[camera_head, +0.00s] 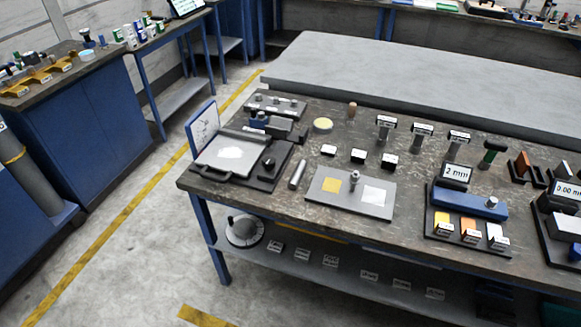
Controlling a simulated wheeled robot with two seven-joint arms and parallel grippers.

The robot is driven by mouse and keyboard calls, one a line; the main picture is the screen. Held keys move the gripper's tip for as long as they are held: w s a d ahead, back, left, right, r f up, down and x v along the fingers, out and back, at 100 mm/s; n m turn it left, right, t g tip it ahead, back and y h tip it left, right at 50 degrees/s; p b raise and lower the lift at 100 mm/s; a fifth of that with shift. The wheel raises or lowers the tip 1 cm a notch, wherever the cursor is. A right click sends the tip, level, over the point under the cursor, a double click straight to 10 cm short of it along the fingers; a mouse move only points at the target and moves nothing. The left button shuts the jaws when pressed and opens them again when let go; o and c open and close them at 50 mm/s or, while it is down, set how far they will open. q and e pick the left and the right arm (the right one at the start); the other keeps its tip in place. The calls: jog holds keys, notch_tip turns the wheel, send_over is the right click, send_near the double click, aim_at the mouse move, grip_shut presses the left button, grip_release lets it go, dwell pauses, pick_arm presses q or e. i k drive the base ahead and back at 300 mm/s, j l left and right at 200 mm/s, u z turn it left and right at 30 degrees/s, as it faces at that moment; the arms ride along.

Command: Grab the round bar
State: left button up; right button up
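A short grey metal round bar (297,175) lies on the dark stone-like tabletop (285,204) of the near workbench. It lies tilted in the picture, between a black-based device with a pale plate (232,152) on its left and a flat grey plate (325,203) on its right. The bar is fully visible and nothing touches it from above. Neither of my grippers shows in the head view.
The grey plate carries yellow and white squares and a small metal knob piece (354,179). Behind the bar are small white-topped blocks (328,151) and a yellow disc (323,125). A blue device (467,201) stands right. Open floor (150,240) lies left.

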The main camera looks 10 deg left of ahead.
aim_at(293, 183)
jog(key=i+l+u, duration=0.3)
jog(key=i, duration=0.2)
jog(key=i+l+u, duration=0.15)
jog(key=i+u, duration=0.15)
jog(key=i, duration=0.15)
